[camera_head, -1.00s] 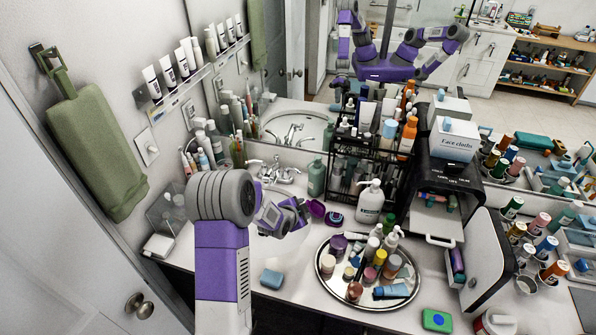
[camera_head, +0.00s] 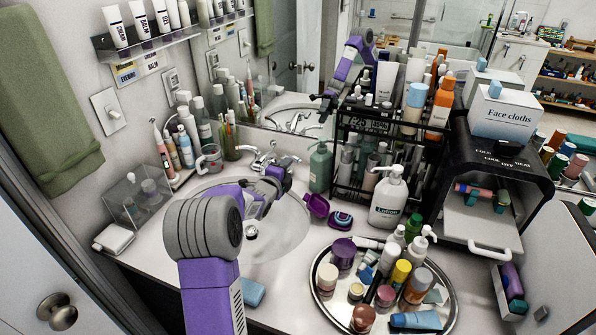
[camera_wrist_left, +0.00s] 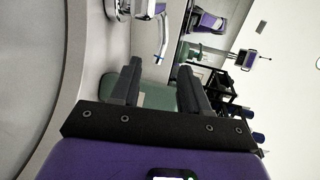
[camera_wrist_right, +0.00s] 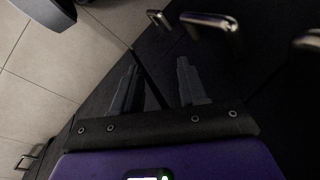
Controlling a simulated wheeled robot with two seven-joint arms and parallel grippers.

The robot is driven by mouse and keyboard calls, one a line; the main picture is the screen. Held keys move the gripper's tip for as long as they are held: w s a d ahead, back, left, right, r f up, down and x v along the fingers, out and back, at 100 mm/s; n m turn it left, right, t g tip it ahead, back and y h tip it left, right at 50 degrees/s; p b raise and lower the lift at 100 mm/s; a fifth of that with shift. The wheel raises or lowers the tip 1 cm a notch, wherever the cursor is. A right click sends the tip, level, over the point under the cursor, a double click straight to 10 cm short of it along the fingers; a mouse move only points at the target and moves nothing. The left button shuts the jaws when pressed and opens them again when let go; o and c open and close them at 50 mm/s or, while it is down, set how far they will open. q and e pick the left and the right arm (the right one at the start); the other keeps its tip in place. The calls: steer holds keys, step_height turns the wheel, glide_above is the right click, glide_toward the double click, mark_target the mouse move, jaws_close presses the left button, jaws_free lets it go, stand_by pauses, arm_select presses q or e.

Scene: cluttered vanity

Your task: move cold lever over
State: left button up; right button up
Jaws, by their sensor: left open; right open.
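The chrome faucet (camera_head: 262,158) stands at the back of the sink basin (camera_head: 290,235). One lever shows left of the spout, and a lever on the right (camera_head: 287,161) shows just behind my left gripper. My left gripper (camera_head: 278,176) is over the back of the basin, close to the faucet, open and empty; contact cannot be told. In the left wrist view, chrome faucet parts (camera_wrist_left: 161,38) lie beyond the open fingers, and a green bottle (camera_wrist_left: 155,97) shows between them. My right gripper (camera_wrist_right: 155,80) is open and empty, low before dark cabinet fronts.
A green pump bottle (camera_head: 320,168) and a black rack (camera_head: 375,150) stand right of the faucet. A cup (camera_head: 210,158) stands left. A round tray (camera_head: 448,310) of bottles fills the front right.

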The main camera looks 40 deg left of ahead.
arm_select(q)
steer(key=shift+b+x, duration=0.3)
steer(key=shift+x, duration=3.55)
steer(key=shift+a, duration=0.15)
steer(key=shift+c, duration=0.3)
jaws_close()
